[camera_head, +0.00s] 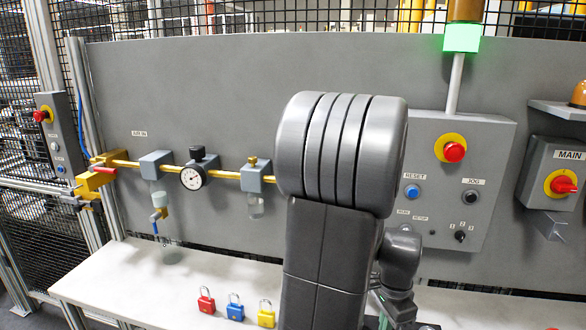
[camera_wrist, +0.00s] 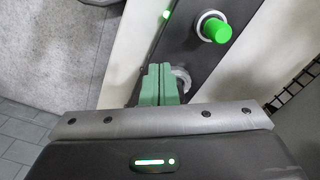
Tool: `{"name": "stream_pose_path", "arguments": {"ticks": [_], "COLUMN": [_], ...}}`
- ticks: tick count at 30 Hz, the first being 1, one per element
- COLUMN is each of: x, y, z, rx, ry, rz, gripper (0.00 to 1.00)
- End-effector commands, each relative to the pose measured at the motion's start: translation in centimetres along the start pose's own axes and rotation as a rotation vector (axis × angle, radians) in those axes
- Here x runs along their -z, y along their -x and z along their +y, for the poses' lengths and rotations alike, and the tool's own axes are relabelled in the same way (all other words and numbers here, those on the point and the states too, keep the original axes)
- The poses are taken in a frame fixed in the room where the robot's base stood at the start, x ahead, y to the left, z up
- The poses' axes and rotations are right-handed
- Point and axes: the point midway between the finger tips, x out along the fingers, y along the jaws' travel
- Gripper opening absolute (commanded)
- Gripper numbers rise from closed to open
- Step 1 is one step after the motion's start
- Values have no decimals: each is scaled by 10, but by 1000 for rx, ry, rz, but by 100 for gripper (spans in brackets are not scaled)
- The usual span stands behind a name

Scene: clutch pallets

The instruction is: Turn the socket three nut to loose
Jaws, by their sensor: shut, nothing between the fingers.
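My gripper (camera_wrist: 158,72) is shut and empty, its two green fingers pressed together in the wrist view. A light grey curved, ring-like part (camera_wrist: 183,78) shows just right of the fingertips and is partly hidden by them. I cannot tell whether it is the socket three nut or whether the fingers touch it. Beyond it, a green round knob or plug (camera_wrist: 215,29) sticks out of a dark grey panel (camera_wrist: 192,12). No socket number or loose marking is readable. In the head view my arm covers the middle, and only part of my gripper (camera_head: 398,308) shows at the bottom.
A small green light (camera_wrist: 165,14) glows on the panel's edge. In the head view, red, blue and yellow padlocks (camera_head: 235,308) stand on the white bench (camera_head: 120,280). An air line with a gauge (camera_head: 192,178) and a control box (camera_head: 480,210) are on the back wall.

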Motion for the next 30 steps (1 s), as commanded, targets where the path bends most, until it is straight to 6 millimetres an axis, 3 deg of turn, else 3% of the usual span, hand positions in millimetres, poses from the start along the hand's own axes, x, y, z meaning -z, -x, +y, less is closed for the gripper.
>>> {"name": "stream_pose_path", "arguments": {"ticks": [1,6,19,30], "x": [0,0,1,5], "y": [12,30,30,34], "z": [0,0,-2,-29], "rx": [1,2,1,2], "ry": [0,0,-25,-385], "rz": [1,1,1,1], "gripper": [0,0,0,0]}}
